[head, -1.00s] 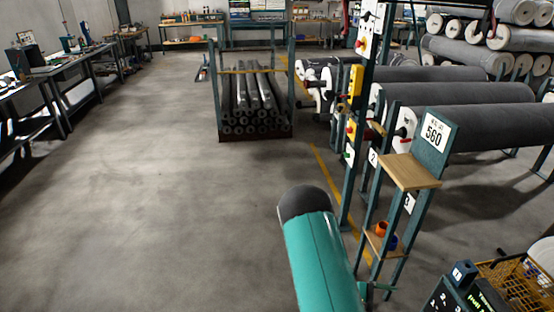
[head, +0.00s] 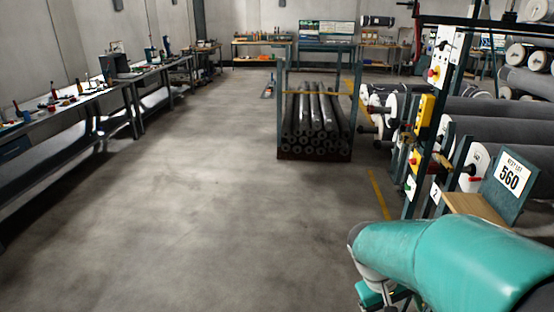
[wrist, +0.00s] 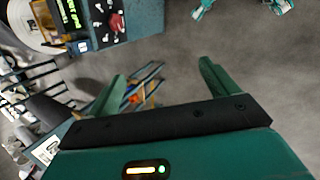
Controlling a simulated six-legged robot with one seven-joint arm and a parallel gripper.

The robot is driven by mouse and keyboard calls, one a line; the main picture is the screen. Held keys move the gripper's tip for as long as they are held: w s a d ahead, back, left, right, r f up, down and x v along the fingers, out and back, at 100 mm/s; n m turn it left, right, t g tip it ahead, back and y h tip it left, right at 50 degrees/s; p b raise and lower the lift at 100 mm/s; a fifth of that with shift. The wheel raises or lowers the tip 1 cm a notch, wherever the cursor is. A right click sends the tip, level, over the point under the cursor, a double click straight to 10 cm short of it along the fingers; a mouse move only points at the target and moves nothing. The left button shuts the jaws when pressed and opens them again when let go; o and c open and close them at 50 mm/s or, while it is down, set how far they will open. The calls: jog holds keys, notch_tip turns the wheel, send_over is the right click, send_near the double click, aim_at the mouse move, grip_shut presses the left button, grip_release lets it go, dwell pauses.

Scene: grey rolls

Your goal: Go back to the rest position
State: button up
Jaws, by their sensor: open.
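In the wrist view my gripper (wrist: 162,84) has its two green fingers spread wide apart with nothing between them. Grey floor and part of a teal stand show beyond the fingers. In the head view my teal arm (head: 450,262) fills the lower right corner, bent across the picture. The gripper's fingers cannot be made out there.
A stand with a 560 sign (head: 508,176) and a wooden shelf (head: 470,203) is close behind my arm. Grey rolls (head: 480,130) lie at the right. A rack of dark rolls (head: 316,146) stands ahead. Workbenches (head: 90,95) line the left. The middle floor is clear.

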jog(key=s+a+r+t+y, duration=0.4)
jog(key=a+r+t, duration=0.3)
jog(key=a+r, duration=0.5)
jog(key=shift+s+a+r+m+y, duration=0.3)
jog(key=shift+s+r+y, duration=0.1)
jog(key=shift+s+r, duration=0.25)
grip_shut()
dwell(0.8)
